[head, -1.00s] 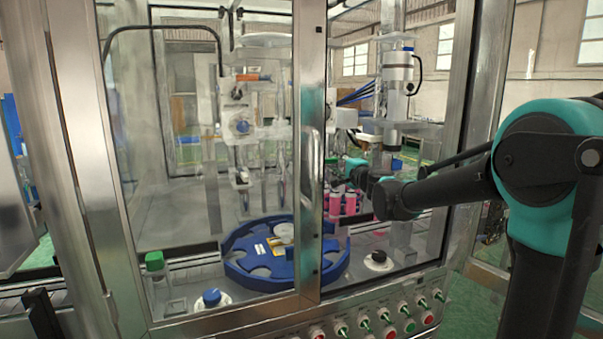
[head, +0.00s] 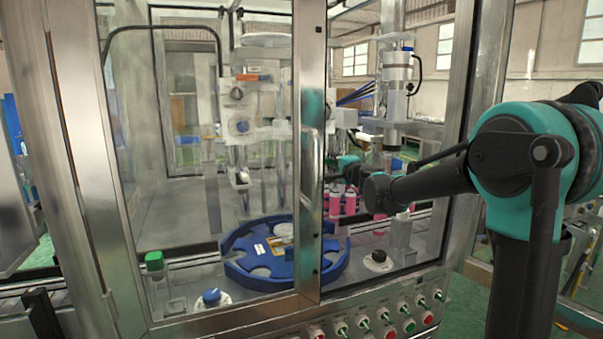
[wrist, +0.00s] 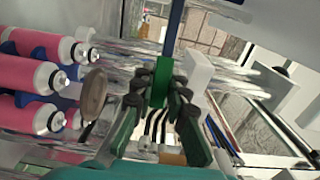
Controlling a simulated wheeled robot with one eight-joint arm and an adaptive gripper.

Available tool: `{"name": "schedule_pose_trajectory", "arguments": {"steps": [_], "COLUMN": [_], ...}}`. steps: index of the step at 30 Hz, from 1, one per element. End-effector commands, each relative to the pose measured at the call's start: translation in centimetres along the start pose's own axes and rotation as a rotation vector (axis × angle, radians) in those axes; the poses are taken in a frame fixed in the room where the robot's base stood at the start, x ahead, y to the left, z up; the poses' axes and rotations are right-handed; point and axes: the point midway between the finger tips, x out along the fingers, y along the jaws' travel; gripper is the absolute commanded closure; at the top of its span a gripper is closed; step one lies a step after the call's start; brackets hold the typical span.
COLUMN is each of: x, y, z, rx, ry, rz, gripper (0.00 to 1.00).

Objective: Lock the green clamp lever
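The green clamp lever (wrist: 161,82) stands in the middle of the wrist view, below a blue bar. My gripper (wrist: 160,92) has its dark fingertips on both sides of the lever, apparently touching it, so it looks shut on the lever. In the head view my gripper (head: 347,167) is inside the machine, past the door frame, small and partly hidden. The lever cannot be made out in the head view.
A white block (wrist: 198,75) is right beside the lever. The blue turntable (head: 258,270) and glass door frame (head: 312,150) show in the head view.

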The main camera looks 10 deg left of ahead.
Motion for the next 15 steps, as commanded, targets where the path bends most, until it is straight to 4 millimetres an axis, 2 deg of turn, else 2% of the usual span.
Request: {"name": "schedule_pose_trajectory", "arguments": {"steps": [2, 15], "x": [-0.01, -0.05], "y": [0.01, 0.02], "z": [0.00, 0.01], "rx": [0.000, -0.001], "ry": [0.000, 0.000], "rz": [0.000, 0.000], "gripper": [1.00, 1.00]}}
